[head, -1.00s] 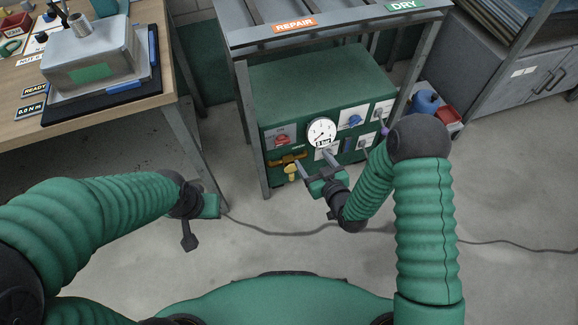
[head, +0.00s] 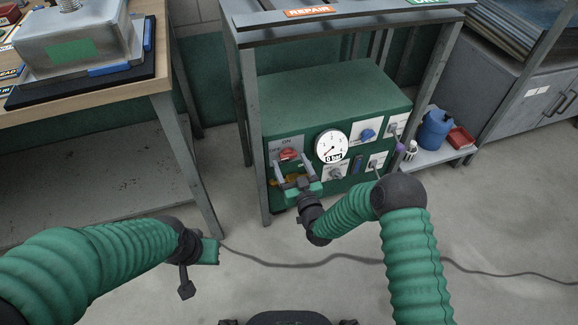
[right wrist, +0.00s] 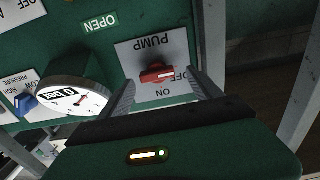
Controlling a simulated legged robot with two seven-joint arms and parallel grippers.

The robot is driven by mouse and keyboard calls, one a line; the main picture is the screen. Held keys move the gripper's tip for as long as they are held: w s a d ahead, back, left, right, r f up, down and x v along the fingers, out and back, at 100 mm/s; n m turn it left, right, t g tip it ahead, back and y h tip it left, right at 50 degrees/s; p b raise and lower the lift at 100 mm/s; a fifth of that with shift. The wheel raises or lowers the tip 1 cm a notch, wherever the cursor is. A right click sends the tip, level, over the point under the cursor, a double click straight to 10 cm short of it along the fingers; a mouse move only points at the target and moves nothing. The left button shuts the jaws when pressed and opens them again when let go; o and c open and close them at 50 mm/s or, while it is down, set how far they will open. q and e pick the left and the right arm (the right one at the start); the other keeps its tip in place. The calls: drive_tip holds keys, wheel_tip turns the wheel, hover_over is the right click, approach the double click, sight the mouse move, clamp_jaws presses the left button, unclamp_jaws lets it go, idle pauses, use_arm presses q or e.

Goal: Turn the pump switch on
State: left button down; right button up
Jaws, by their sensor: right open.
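The pump switch is a red knob (head: 289,154) on a pale plate at the upper left of the green unit's front. In the right wrist view the red knob (right wrist: 157,73) sits under the word PUMP, upside down, and its white mark lies toward OFF. My right gripper (head: 293,166) is open just in front of and below the plate. In the right wrist view its fingers (right wrist: 165,88) stand to either side of the knob, with a gap to each. Contact is not visible. My left gripper (head: 205,252) hangs at lower left, away from the unit; its jaw state is unclear.
A round gauge (head: 331,146) reading 0 bar is right of the switch. A yellow valve part (head: 291,181) is partly hidden behind my right gripper. Table legs (head: 252,130) flank the green unit (head: 335,95). A cable (head: 330,262) crosses the otherwise clear floor.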

drive_tip(key=shift+w+a+f, duration=0.1)
drive_tip(key=shift+w+f, duration=0.05)
drive_tip(key=shift+w, duration=0.55)
drive_tip(key=shift+w+r, duration=0.2)
drive_tip(key=shift+w, duration=0.15)
drive_tip(key=c, duration=1.4)
